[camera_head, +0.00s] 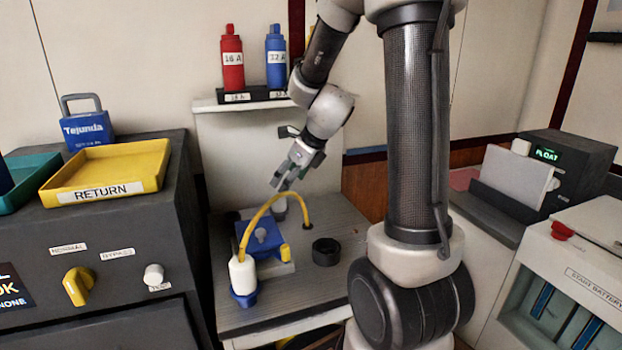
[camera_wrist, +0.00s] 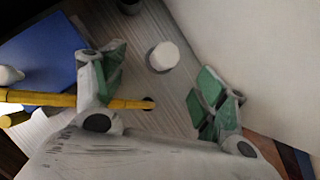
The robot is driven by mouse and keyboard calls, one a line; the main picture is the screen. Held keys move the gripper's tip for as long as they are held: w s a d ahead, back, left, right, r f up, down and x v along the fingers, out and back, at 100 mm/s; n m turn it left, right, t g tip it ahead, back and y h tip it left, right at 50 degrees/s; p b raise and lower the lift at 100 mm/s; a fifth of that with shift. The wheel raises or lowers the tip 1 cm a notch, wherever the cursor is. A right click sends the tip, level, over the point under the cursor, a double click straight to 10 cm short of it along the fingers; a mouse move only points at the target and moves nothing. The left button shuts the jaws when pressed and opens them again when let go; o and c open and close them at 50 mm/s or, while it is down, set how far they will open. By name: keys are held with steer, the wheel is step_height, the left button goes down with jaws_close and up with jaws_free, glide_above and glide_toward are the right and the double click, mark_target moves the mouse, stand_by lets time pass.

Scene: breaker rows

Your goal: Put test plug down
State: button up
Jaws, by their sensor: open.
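My gripper (camera_head: 282,184) is open above the grey bench, near the top of a yellow cable's arc. In the wrist view its green-padded fingers (camera_wrist: 160,88) are apart, with nothing held. A white round-topped piece (camera_wrist: 163,57) stands on the bench below, between the fingers in that picture. A white plug with a blue base (camera_head: 243,274) stands upright at the bench's left front, with the yellow cable (camera_head: 262,207) rising from it. A red 16 A plug (camera_head: 232,62) and a blue 32 A plug (camera_head: 276,56) stand on the back shelf. I cannot tell which is the test plug.
A blue and yellow box (camera_head: 264,236) and a black ring (camera_head: 326,251) are on the bench (camera_head: 310,285). A yellow RETURN tray (camera_head: 112,171) sits on the dark cabinet at left. The cable passes by one finger in the wrist view. Bare bench lies in front of the ring.

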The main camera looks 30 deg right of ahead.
steer(key=s+r+n+h, duration=0.1)
steer(key=s+r+n, duration=0.4)
steer(key=s+n, duration=0.8)
steer(key=s+r+n+g+h, duration=0.1)
steer(key=s+r+n, duration=0.4)
steer(key=s+n, duration=0.8)
steer(key=n, duration=0.3)
steer(key=shift+s+n+g+h, duration=0.2)
steer(key=shift+n+g+h, duration=0.1)
